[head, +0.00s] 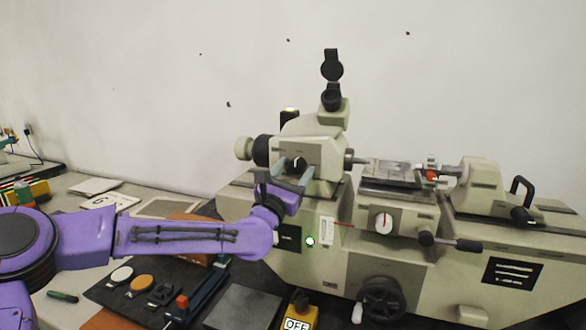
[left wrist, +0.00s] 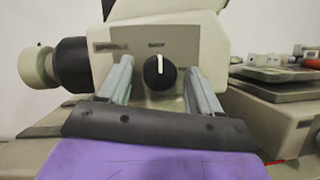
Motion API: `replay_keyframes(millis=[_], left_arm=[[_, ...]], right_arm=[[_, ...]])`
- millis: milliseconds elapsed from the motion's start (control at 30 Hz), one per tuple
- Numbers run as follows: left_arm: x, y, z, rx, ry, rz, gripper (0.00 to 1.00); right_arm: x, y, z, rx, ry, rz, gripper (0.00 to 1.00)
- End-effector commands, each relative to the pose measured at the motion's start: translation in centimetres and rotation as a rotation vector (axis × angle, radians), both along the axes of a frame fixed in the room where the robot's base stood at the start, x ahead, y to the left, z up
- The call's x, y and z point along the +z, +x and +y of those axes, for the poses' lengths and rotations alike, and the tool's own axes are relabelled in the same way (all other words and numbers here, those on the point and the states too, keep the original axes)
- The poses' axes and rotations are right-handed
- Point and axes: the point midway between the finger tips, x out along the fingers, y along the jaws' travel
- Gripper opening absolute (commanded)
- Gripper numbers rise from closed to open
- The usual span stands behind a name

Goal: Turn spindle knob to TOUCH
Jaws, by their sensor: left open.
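The spindle knob (left wrist: 160,72) is a round black knob with a white pointer line, on the pale front face of the headstock (head: 318,150). In the left wrist view the pointer stands about upright, near a small label above it that is too blurred to read. In the head view the knob (head: 299,163) shows small between my fingers. My left gripper (left wrist: 160,80) is open, with one grey finger on each side of the knob, apparently not touching it. In the head view the left gripper (head: 293,172) reaches the headstock from the lower left. My right gripper is not in view.
The machine bed (head: 400,185) with a dial (head: 383,222) and a handwheel (head: 382,300) lies to the right. A yellow box marked OFF (head: 299,315) stands at the front. A dark mat (head: 110,300) with discs and tools lies below my left arm.

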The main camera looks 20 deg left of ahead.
Motion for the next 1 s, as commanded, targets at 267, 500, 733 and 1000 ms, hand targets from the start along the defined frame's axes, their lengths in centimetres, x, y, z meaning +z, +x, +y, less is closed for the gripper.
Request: replay_keyframes(millis=[267,500,733,1000], left_arm=[[-0.04,-0.06,0.12,0.002,0.000,0.000,0.22],[-0.06,-0.07,0.11,0.001,0.005,-0.001,0.08],[-0.09,-0.07,0.21,0.002,0.071,-0.002,0.08],[-0.01,-0.08,0.39,0.003,0.269,-0.011,0.09]], right_arm=[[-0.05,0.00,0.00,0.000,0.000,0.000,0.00],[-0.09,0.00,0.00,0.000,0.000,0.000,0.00],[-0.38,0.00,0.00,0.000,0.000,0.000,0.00],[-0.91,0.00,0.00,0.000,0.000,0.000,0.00]])
